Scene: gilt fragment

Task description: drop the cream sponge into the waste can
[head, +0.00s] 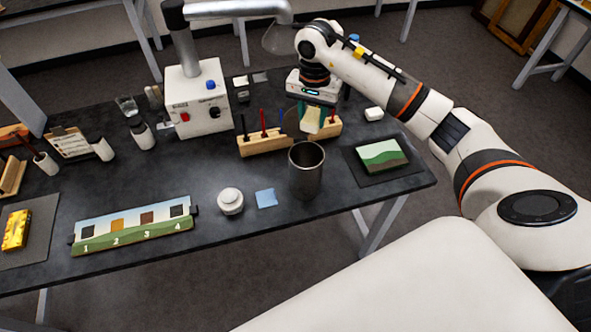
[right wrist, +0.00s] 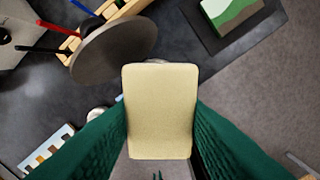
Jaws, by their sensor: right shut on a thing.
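The cream sponge (right wrist: 160,110) is a pale rounded block held between the green fingers of my right gripper (right wrist: 160,130). In the head view the sponge (head: 310,121) hangs below the gripper (head: 311,116), just behind the waste can and at the pen rack's position in the picture. The waste can (head: 306,174) is a dark grey metal cylinder, upright and open at the top, near the table's front edge. In the right wrist view the can's round top (right wrist: 113,50) shows up and left of the sponge, not under it. My left gripper is not in view.
A wooden rack (head: 262,147) with pens stands behind the can. A green landscape picture (head: 384,154) lies to its right, a blue square (head: 266,198) and a white round jar (head: 230,201) to its left. A white machine (head: 197,98) with a pipe stands at the back.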

